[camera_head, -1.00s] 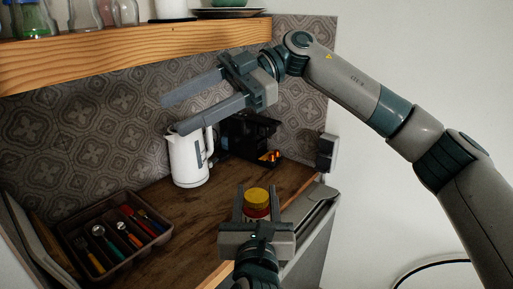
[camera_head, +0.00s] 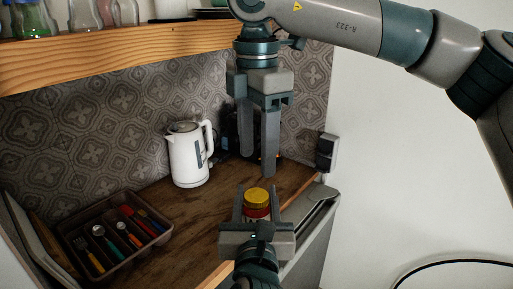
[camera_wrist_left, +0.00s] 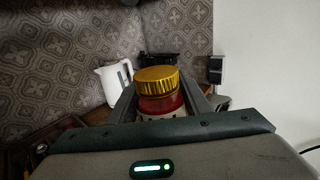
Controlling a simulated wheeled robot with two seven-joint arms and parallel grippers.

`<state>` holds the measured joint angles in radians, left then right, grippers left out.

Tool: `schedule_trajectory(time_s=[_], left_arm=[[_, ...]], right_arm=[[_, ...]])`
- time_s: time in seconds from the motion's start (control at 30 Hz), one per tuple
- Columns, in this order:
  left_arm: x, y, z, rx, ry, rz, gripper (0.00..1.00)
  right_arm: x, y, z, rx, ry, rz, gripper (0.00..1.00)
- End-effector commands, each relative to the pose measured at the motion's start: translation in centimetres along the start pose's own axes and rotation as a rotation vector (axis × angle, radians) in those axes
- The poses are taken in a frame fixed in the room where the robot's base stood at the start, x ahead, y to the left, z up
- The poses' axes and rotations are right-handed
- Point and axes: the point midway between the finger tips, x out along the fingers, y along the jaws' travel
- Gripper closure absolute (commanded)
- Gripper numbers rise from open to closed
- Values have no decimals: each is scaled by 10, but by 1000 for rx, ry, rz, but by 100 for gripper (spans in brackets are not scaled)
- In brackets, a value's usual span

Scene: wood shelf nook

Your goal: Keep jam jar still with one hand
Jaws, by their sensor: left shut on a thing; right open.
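The jam jar (camera_head: 257,198) has a yellow-gold lid and a red body with a pale label. It stands upright near the front edge of the wooden counter, and it also shows in the left wrist view (camera_wrist_left: 158,92). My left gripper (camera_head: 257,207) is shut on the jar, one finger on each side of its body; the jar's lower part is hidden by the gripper. My right gripper (camera_head: 257,148) is open and empty, pointing down above and behind the jar, with clear space between its fingertips and the lid.
A white kettle (camera_head: 188,158) stands at the back of the counter. A brown cutlery tray (camera_head: 164,236) with several utensils is at the left. A dark appliance (camera_head: 231,137) sits partly hidden behind my right gripper. A wooden shelf (camera_head: 110,45) with glass bottles runs above.

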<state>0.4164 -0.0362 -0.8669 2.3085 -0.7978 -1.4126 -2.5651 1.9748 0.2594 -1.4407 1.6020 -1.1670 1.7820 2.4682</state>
Motion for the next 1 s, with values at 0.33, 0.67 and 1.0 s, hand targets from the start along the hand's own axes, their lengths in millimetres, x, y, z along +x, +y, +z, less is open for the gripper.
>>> schedule_trajectory(time_s=[0.33, 0.67, 1.0], left_arm=[[0, 0, 1, -1, -2, 0, 100], [0, 0, 1, -1, -2, 0, 100], [0, 0, 1, -1, -2, 0, 100]], right_arm=[[10, 0, 0, -2, 3, -2, 49], [49, 0, 0, -2, 4, -2, 49], [79, 0, -1, -1, 3, -1, 49]])
